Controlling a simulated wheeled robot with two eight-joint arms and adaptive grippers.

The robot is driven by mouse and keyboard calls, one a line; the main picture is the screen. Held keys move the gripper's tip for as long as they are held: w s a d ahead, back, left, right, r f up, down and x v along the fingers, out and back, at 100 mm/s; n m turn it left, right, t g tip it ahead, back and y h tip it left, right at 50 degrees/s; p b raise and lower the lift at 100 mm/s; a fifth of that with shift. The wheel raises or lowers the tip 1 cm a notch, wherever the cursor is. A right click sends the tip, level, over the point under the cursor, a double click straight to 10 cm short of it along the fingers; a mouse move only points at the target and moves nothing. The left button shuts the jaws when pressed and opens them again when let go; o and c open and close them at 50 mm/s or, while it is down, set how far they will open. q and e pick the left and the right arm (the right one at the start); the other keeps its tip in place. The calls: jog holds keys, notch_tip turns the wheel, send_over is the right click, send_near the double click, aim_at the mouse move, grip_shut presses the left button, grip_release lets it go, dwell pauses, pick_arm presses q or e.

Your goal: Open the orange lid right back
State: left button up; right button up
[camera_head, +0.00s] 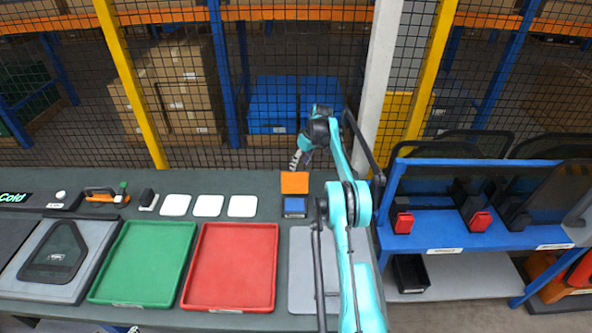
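The orange lid (294,183) stands at the back of a small blue box (295,207) on the dark green bench. Its flat face shows above the box, so it looks raised, though its exact angle is hard to tell. My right gripper (296,162) is just beyond the lid's upper edge, pointing down and left. Whether it touches the lid is not clear. Its fingers are small and overlap, so I cannot see whether they are open. My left gripper is out of view.
A red tray (231,306) and a green tray (128,302) lie front left. White pads (208,205) lie left of the box. A grey plate (301,295) lies under my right arm. A mesh fence (190,150) stands behind; a blue rack (440,240) stands right.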

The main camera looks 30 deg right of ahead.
jog(key=a+v, duration=0.1)
jog(key=v, duration=0.5)
jog(key=shift+d+r, duration=0.45)
jog(key=shift+s, duration=0.15)
jog(key=shift+a, duration=0.1)
